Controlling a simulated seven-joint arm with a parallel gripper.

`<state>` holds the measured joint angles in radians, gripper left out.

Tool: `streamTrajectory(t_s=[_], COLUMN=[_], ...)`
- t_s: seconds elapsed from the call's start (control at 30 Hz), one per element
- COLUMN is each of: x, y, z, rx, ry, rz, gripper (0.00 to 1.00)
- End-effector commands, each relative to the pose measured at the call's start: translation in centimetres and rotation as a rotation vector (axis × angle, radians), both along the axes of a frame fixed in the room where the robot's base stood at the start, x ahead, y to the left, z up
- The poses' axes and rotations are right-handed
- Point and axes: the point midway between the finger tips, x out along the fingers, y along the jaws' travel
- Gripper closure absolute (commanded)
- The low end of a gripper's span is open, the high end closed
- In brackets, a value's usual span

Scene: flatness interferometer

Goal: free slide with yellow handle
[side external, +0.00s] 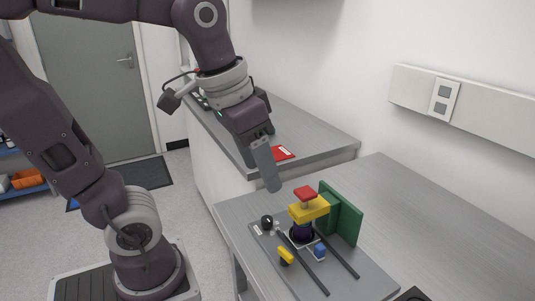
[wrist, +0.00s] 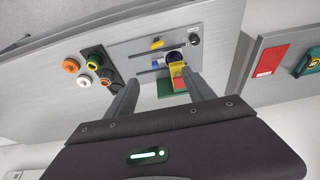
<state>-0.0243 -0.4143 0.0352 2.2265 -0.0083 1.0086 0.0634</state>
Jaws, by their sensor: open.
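A small yellow handle (side external: 286,256) sits low on the grey base plate (side external: 262,262), beside a dark rail; it also shows in the wrist view (wrist: 156,43). A larger yellow block with a red top (side external: 305,192) stands over a dark round part (side external: 301,232) between the rails, in front of green upright plates (side external: 345,216). A blue piece (side external: 319,252) and a black knob (side external: 267,222) are nearby. My gripper (side external: 273,187) is above and left of the yellow block, apart from it. In the wrist view my gripper (wrist: 163,80) has its fingers wide apart, with nothing held.
Several round coloured parts, one orange (wrist: 70,65), stand beside the plate in the wrist view. A red flat item (side external: 283,153) lies on the back counter. A wall trunking (side external: 480,108) runs behind.

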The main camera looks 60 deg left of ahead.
Motion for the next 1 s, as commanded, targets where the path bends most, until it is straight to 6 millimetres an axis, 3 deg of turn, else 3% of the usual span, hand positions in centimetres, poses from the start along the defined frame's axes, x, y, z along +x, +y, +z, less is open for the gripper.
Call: streamTrajectory(t_s=[0.27, 0.53, 0.83, 1.0], x=[6.9, 12.8, 12.9, 13.3], y=[1.8, 4.0, 4.1, 4.1], z=[-0.6, -3.6, -11.2, -5.9], rx=[0.000, 0.001, 0.001, 0.003], ry=[0.165, 0.315, 0.329, 0.314], rz=[0.005, 0.003, 0.001, 0.001], gripper=[0.38, 0.38, 0.38, 0.38])
